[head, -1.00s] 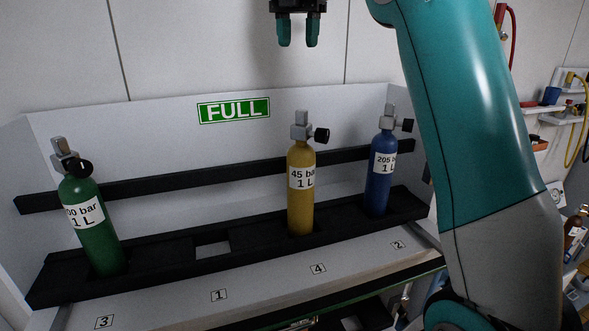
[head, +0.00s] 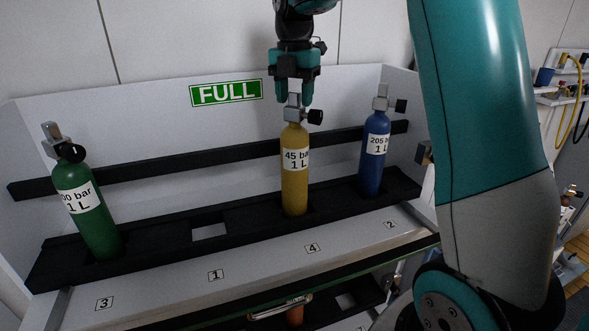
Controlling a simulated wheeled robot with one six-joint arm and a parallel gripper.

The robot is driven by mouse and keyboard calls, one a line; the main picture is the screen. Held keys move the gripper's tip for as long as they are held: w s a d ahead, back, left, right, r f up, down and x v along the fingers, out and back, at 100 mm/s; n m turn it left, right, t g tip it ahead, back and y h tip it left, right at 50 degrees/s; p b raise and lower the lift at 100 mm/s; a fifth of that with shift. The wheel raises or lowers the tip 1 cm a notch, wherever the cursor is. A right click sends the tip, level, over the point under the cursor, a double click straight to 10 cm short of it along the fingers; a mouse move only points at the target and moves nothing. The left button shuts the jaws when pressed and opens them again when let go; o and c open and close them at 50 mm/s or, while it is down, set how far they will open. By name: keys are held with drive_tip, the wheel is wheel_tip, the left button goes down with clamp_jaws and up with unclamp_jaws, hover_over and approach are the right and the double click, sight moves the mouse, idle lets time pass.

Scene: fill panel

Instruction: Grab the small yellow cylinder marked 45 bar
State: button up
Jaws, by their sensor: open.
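The yellow cylinder (head: 294,184), labelled 45 bar 1 L, stands upright in the black rack slot above the number 4 tag. It has a grey valve (head: 292,109) with a black knob on its right side. My gripper (head: 294,101) points down directly over the cylinder top. Its two teal fingers are apart, one to each side of the valve in the picture. Whether they touch the valve I cannot tell.
A blue cylinder (head: 371,160) marked 205 bar stands to the right, and a green cylinder (head: 88,216) to the left. The slot (head: 209,231) above tag 1 is empty. A black rail (head: 200,168) runs behind the cylinders. A FULL sign (head: 227,92) is on the back panel.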

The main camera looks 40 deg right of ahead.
drive_tip(key=shift+f, duration=0.8)
clamp_jaws()
drive_tip(key=shift+r, duration=0.15)
